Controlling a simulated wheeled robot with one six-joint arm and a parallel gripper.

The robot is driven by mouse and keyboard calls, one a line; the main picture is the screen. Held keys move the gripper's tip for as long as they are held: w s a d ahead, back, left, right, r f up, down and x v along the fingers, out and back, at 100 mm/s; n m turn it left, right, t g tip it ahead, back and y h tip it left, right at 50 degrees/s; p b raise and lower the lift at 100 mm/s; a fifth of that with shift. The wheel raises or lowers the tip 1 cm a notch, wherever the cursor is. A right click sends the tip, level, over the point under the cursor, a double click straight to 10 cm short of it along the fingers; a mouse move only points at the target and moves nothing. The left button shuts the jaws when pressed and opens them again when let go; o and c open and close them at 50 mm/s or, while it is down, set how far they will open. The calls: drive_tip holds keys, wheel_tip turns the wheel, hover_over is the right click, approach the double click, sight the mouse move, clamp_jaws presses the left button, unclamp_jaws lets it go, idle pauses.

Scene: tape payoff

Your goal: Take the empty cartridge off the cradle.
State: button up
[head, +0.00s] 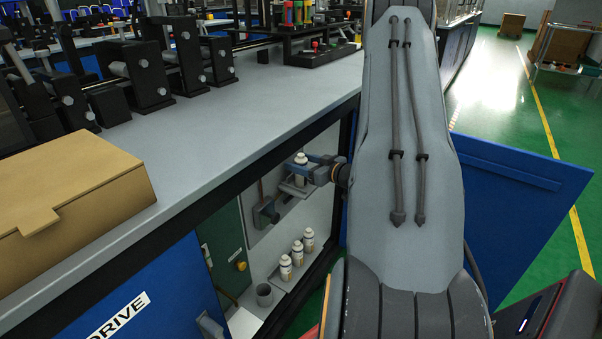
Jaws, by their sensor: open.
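The fingertips overlap the cartridge's right side in the head view. I cannot tell whether they touch it. My arm hides the space to the right of the gripper.
Several white bottles, one of them (297,253), stand on a low shelf with a grey cup (264,294). The bench edge (259,144) overhangs the opening. A blue door (520,200) stands open at right. A cardboard box (70,205) sits on the bench.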

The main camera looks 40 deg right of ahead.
drive_tip(key=c, duration=1.3)
